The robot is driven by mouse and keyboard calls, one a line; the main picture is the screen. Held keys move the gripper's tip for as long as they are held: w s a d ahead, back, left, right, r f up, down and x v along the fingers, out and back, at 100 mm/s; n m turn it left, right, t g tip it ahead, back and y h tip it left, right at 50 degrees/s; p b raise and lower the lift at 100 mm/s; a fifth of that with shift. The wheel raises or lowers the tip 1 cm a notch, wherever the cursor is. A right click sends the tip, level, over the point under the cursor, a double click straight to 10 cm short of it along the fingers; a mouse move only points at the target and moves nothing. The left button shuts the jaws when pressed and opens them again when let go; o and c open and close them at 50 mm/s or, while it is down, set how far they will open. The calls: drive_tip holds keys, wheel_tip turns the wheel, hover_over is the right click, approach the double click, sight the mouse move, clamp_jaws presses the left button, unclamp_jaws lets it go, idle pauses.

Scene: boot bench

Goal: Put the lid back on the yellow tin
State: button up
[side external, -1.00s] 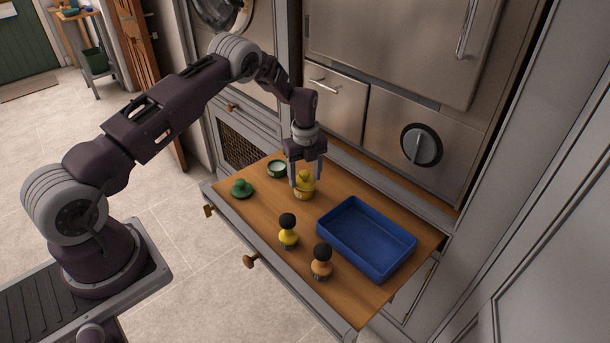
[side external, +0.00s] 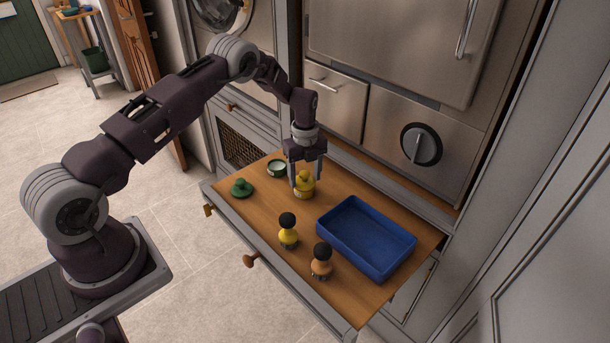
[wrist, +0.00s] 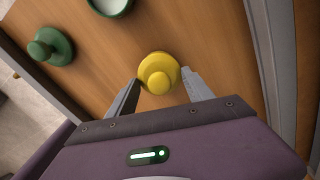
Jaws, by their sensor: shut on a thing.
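The yellow lid (side external: 305,178), with a round knob, is between the fingers of my gripper (side external: 305,184), which is shut on it. The lid is over the yellow tin (side external: 304,193), which shows as a paler band below it. I cannot tell whether the lid is fully seated or slightly raised. In the wrist view the lid (wrist: 158,72) lies between the two fingertips (wrist: 162,77) and hides the tin.
A green lid (side external: 241,187) and an open green tin (side external: 277,169) stand to the left on the wooden top (side external: 262,212). Yellow and orange black-topped items (side external: 288,232) (side external: 321,262) stand in front. A blue tray (side external: 366,240) is at right.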

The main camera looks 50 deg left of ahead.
idle(0.3)
drive_tip(key=o, duration=1.7)
drive_tip(key=shift+r, duration=3.5)
clamp_jaws()
drive_tip(key=shift+f, duration=0.15)
